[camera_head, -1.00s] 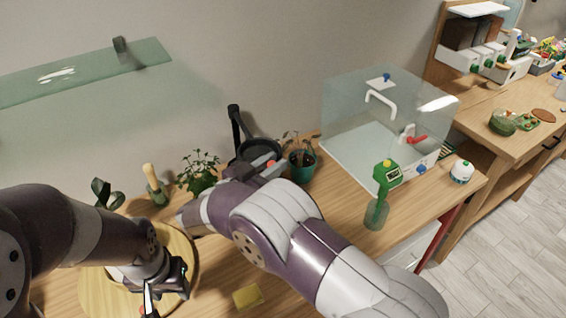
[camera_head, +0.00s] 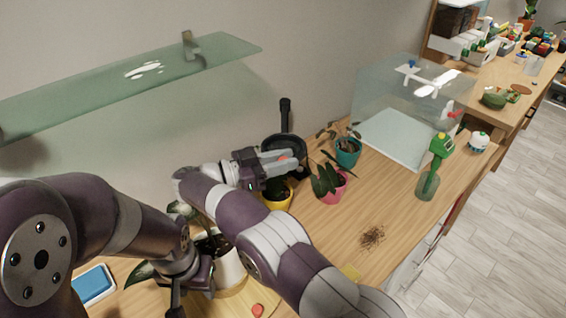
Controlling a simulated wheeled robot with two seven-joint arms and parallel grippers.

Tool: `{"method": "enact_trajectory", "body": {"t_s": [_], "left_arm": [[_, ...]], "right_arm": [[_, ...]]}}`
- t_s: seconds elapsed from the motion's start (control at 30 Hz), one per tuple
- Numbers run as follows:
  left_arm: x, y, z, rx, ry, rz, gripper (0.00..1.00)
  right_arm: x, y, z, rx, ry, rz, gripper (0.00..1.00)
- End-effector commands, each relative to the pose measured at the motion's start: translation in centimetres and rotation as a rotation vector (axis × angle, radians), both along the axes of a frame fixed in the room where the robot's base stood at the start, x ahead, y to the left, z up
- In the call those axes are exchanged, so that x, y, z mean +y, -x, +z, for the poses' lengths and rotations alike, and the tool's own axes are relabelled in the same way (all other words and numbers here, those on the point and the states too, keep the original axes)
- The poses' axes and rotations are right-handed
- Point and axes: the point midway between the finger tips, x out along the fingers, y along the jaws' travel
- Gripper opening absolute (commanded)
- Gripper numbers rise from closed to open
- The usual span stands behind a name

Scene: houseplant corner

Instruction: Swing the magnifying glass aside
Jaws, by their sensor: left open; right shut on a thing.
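The magnifying glass (camera_head: 285,143) appears as a dark round head on a black upright arm, near the wall at the back of the table. My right gripper (camera_head: 286,160) lies across its front edge. Its fingers are shut around a small red part there, which seems to belong to the magnifying glass. The fingers and a plant below hide part of the head. My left gripper (camera_head: 190,298) is open, low in the view beside a white pot (camera_head: 229,265). Its fingertips are hard to make out.
A yellow pot (camera_head: 280,198) stands under my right gripper, with a pink pot (camera_head: 333,188) and a teal pot (camera_head: 348,153) to its right. A green spray bottle (camera_head: 430,177) and a glass case stand further right. Loose soil (camera_head: 372,237) lies on the table. A glass shelf (camera_head: 130,82) hangs above.

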Motion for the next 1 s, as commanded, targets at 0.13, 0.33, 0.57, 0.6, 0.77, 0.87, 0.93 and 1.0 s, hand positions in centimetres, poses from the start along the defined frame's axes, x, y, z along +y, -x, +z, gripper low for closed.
{"method": "enact_trajectory", "body": {"t_s": [0.13,0.33,0.57,0.6,0.77,0.87,0.93,1.0], "left_arm": [[0.0,0.0,0.0,0.000,0.000,0.000,0.47],[0.0,0.0,0.0,0.000,0.000,0.000,0.47],[0.0,0.0,0.0,0.000,0.000,0.000,0.47],[0.0,0.0,0.0,0.000,0.000,0.000,0.47],[0.0,0.0,0.0,0.000,0.000,0.000,0.47],[0.0,0.0,0.1,0.000,0.000,0.000,0.47],[0.0,0.0,0.6,0.000,0.000,0.000,0.47],[0.0,0.0,1.5,0.000,0.000,0.000,0.47]], "right_arm": [[0.0,-0.1,0.1,-0.003,0.000,-0.011,0.00],[0.0,-0.1,0.2,-0.004,-0.001,-0.012,0.00],[0.0,-0.1,0.2,-0.004,-0.001,-0.011,0.46],[0.0,-0.1,0.2,-0.004,-0.001,-0.011,0.46],[0.0,-0.1,0.1,-0.003,0.000,-0.011,0.46],[0.0,-0.1,0.3,-0.003,0.000,-0.010,0.46],[0.0,-0.1,1.0,-0.003,0.000,-0.010,0.46],[0.0,-0.1,2.2,-0.004,-0.001,-0.011,0.46]]}}
